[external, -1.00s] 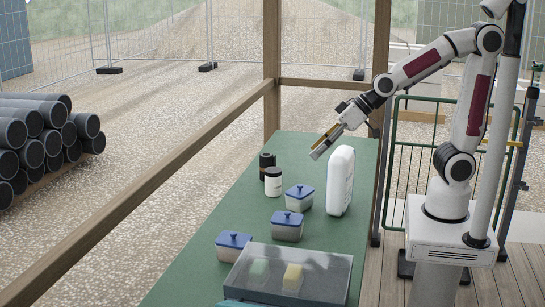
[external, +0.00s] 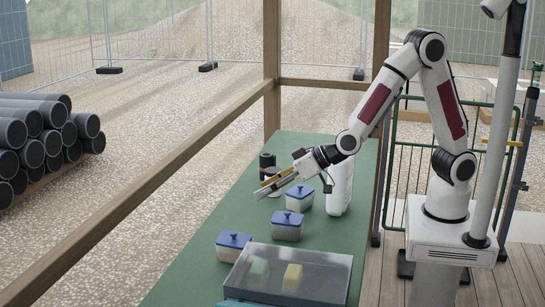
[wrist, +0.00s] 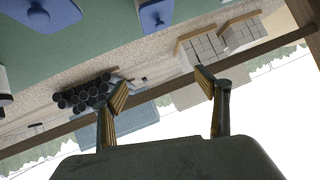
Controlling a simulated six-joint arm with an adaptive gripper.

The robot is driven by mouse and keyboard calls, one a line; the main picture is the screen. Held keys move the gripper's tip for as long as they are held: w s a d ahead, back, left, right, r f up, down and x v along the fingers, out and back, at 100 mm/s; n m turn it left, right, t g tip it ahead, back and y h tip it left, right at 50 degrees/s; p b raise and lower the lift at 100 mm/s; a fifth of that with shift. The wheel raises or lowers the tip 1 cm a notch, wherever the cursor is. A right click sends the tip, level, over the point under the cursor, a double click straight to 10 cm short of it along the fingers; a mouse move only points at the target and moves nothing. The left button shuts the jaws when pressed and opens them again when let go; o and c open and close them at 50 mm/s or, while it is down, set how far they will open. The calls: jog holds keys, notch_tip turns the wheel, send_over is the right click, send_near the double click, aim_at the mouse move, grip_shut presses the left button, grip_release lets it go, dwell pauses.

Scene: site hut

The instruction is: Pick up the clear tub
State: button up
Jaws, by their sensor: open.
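Three clear tubs with blue knobbed lids stand on the green table: a far one (external: 300,202), a middle one (external: 287,231) and a near-left one (external: 232,251). I cannot tell which one is meant. My gripper (external: 263,188) is open and empty above the table, slanting down to the left. In the external view it overlaps the white jar and lies just beyond the far tub. In the wrist view the open fingers (wrist: 161,76) have nothing between them. A blue knobbed lid (wrist: 156,14) shows at the top there.
A white bottle (external: 341,188) stands right of the tubs. A dark jar (external: 266,161) and a partly hidden white jar (external: 273,174) stand at the far left. A grey see-through case (external: 325,270) with yellow and green items fills the near end. The table (external: 190,275) is bare at near left.

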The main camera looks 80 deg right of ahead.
jog(key=w+a+f+t+h, duration=0.1)
jog(key=w+a+f, duration=0.15)
jog(key=f, duration=0.35)
jog(key=t+h, duration=0.2)
send_near(237, 237)
jog(key=shift+x, duration=1.5)
jog(key=shift+w, duration=0.1)
jog(key=shift+x, duration=1.2)
jog(key=shift+w, duration=0.15)
jog(key=shift+x, duration=2.5)
